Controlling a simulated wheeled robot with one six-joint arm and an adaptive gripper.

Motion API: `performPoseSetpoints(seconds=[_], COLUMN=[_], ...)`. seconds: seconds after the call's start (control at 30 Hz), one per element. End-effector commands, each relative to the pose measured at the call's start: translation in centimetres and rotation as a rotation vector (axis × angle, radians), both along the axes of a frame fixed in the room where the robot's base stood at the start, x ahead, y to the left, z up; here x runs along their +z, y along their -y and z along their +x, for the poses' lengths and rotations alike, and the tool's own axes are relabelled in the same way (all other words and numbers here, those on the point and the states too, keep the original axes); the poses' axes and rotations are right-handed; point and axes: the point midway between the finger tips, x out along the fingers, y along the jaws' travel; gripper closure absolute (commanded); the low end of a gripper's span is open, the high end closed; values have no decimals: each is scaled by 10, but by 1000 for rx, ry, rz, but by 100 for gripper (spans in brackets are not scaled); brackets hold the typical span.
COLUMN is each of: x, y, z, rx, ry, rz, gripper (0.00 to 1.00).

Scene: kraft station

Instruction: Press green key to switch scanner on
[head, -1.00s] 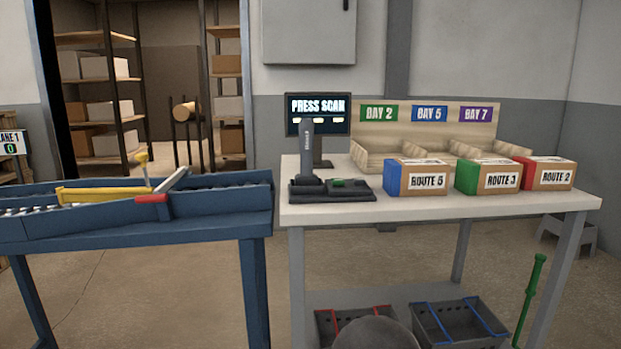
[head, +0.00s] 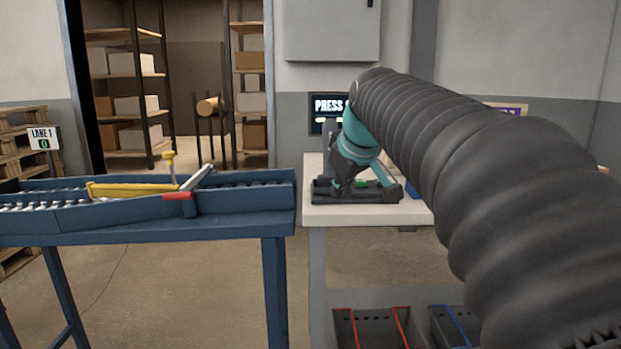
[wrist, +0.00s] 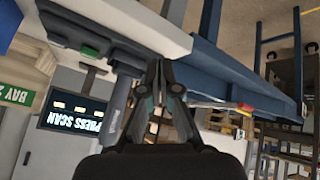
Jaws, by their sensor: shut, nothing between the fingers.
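The black scanner base (head: 318,190) sits on the white table's left end, with its grey scanner head (head: 328,138) upright behind my gripper. The green key (head: 362,183) is on the base, just right of my gripper and partly covered by it. In the wrist view the green key (wrist: 89,51) is left of the fingertips, clearly apart from them. My gripper (head: 341,184) is shut and empty, pointing down over the base; its fingertips (wrist: 160,66) meet in the wrist view. Whether it touches the base cannot be told. The screen (wrist: 72,116) reads PRESS SCAN.
The blue roller conveyor (head: 240,222) with a yellow bar (head: 130,190) stands left of the white table (head: 316,216), a narrow gap between. My arm hides most of the table's right side, including the route boxes. Crates (head: 372,330) sit on the shelf below.

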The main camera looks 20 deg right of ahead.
Motion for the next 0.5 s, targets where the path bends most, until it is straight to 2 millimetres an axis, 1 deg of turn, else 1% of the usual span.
performPoseSetpoints(seconds=[0.03,0.1,0.2,0.3,0.4,0.5], x=[15,33,54,69,78,83], y=[15,33,59,81,96,106], z=[23,49,80,104,119,127], rx=[21,61,112,156,188,208], ry=[15,36,64,88,103,114], rz=[-25,-65,-123,-173,-211,-235], gripper=[100,100,100,100,100,100])
